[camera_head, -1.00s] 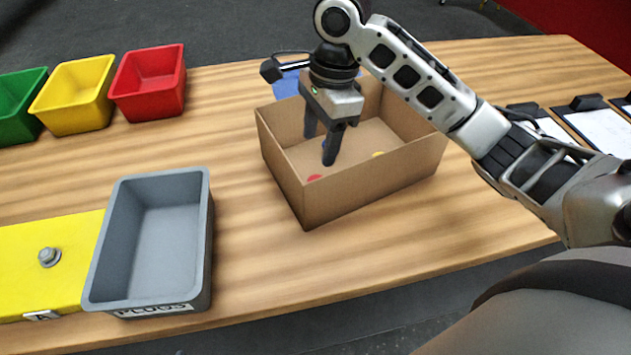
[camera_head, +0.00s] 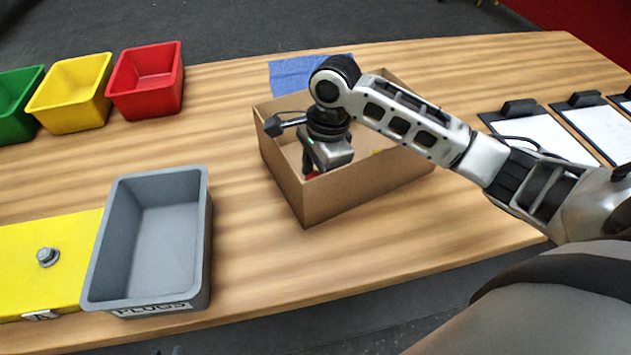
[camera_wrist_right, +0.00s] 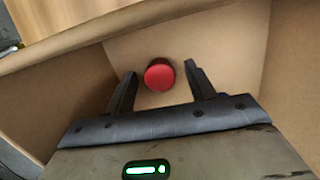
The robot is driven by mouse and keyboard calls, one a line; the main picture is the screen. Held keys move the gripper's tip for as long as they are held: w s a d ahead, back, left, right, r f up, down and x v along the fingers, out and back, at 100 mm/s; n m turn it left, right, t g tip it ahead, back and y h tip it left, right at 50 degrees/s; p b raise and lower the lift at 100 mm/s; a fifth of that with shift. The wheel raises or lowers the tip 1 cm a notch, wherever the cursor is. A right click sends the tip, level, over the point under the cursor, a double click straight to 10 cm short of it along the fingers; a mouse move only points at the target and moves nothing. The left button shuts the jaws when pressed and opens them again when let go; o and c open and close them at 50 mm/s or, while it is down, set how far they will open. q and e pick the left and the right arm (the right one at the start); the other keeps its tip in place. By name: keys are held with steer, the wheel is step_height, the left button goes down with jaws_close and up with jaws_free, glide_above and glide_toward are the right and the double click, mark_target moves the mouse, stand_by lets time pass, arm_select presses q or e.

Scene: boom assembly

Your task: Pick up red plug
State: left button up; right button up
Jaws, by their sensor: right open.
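The red plug (camera_wrist_right: 160,75) stands on the floor of the cardboard box, between the two fingers of my right gripper (camera_wrist_right: 160,85) in the right wrist view. The fingers are open, with a gap on both sides of the plug. In the head view my right gripper (camera_head: 318,172) is down inside the cardboard box (camera_head: 355,195), with its fingertips mostly hidden by the box wall. A bit of red (camera_head: 312,175) shows beside them. Only a small dark tip, perhaps my left gripper (camera_head: 178,350), shows at the bottom edge.
A grey bin marked PLUGS (camera_head: 205,225) stands left of the box, beside a yellow block with a bolt (camera_head: 48,256). Red (camera_head: 148,105), yellow (camera_head: 70,117) and green bins stand at the back left. Clipboards (camera_head: 540,135) lie at the right. Bare wood separates box and grey bin.

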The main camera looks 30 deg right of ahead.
steer(key=c, duration=1)
steer(key=shift+c, duration=0.2)
steer(key=shift+r, duration=0.1)
